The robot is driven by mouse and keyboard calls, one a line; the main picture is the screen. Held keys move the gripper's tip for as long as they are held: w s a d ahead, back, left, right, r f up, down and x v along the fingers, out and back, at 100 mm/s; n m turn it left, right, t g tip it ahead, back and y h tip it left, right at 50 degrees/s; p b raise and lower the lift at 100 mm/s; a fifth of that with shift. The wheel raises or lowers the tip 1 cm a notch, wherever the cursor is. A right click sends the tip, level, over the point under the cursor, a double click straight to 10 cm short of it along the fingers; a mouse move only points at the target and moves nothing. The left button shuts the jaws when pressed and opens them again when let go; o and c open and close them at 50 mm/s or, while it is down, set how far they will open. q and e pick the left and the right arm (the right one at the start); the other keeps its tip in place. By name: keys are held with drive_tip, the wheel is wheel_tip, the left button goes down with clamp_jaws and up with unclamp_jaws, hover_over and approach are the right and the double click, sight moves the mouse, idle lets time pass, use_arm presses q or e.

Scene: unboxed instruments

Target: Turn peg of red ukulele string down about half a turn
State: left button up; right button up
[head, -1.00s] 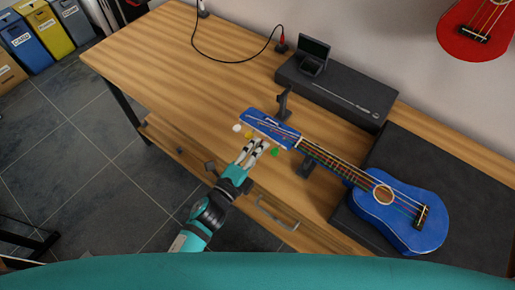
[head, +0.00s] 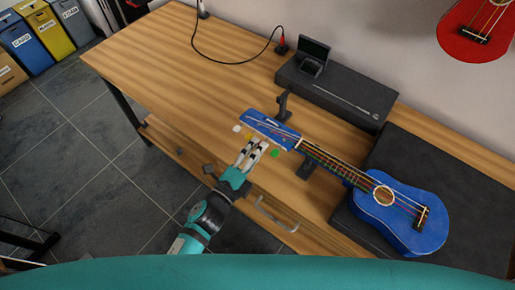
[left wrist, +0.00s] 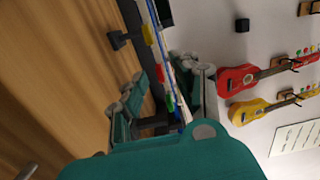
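The blue ukulele (head: 408,222) lies on the table, its headstock (head: 268,127) toward the left. The white peg (head: 237,128), yellow peg (head: 250,137) and green peg (head: 274,153) show along its near edge. My left gripper (head: 254,147) is at this edge, between the yellow and green pegs. In the left wrist view, its fingers (left wrist: 165,72) stand apart, with the red peg (left wrist: 171,104) between them. I see no clear contact with it. The yellow peg also shows there (left wrist: 149,34). In the head view, the fingers hide the red peg. My right gripper is not in view.
A black stand (head: 308,167) supports the neck, and another black stand piece (head: 283,105) rises behind the headstock. A dark case (head: 335,92) stands at the back. A drawer handle (head: 275,214) is at the front. The table's left part is clear.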

use_arm(q)
drive_tip(key=v, duration=1.1)
drive_tip(key=shift+s, duration=0.25)
